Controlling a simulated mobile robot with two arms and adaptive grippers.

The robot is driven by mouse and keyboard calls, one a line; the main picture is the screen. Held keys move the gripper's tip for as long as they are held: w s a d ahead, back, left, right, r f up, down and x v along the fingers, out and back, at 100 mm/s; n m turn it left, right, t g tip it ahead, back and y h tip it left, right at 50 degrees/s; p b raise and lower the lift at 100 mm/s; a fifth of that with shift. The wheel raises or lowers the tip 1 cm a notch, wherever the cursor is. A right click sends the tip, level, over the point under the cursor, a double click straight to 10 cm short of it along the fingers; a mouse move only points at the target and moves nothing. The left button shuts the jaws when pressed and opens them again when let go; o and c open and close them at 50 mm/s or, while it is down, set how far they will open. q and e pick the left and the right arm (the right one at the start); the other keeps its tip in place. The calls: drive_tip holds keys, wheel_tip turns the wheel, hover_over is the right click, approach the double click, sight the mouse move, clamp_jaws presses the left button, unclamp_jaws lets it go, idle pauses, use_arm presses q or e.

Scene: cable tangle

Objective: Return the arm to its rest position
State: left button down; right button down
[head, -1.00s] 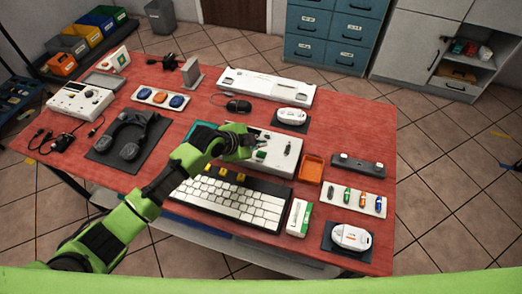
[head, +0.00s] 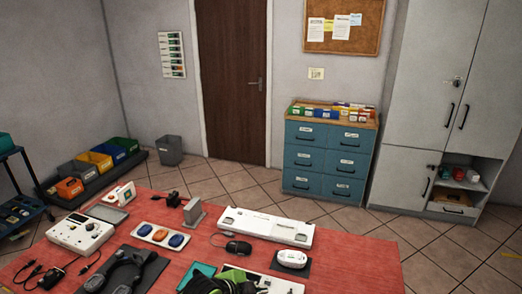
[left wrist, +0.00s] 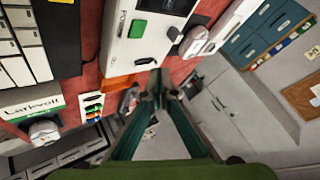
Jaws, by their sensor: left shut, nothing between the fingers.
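My left arm and gripper (head: 228,281) show only in part at the bottom edge of the head view, over the red table (head: 340,255). In the left wrist view the two fingers of my left gripper (left wrist: 158,92) come together at their tips, with nothing held between them. The gripper is above the table beside a white device (left wrist: 128,45) with a green button. My right gripper is not in view.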

use_arm(q)
drive_tip(key=s+a+f+n+g+y, duration=0.1)
drive_tip(key=s+a+n, duration=0.15)
drive_tip(key=s, duration=0.45)
drive_tip(key=s+a+f+n, duration=0.15)
drive_tip(key=s+n, duration=0.25)
drive_tip(key=s, duration=0.4)
drive_tip(key=s+a+r+n+g+y, duration=0.2)
drive_tip(key=s+a+n+y, duration=0.5)
drive_tip(key=s+a, duration=1)
wheel_tip(320, 180, down, 30)
drive_tip(key=s+n+g+h+b, duration=0.1)
drive_tip(key=s+h+b, duration=0.1)
drive_tip(key=b, duration=0.2)
drive_tip(key=s+a+f+g+b, duration=0.1)
drive_tip(key=s+a+f+b, duration=0.1)
drive_tip(key=s+f, duration=1.5)
wheel_tip(320, 180, down, 3)
drive_tip(key=shift+a+r+g+b, duration=0.15)
drive_tip(key=shift+g+b, duration=0.15)
drive_tip(key=shift+b, duration=0.45)
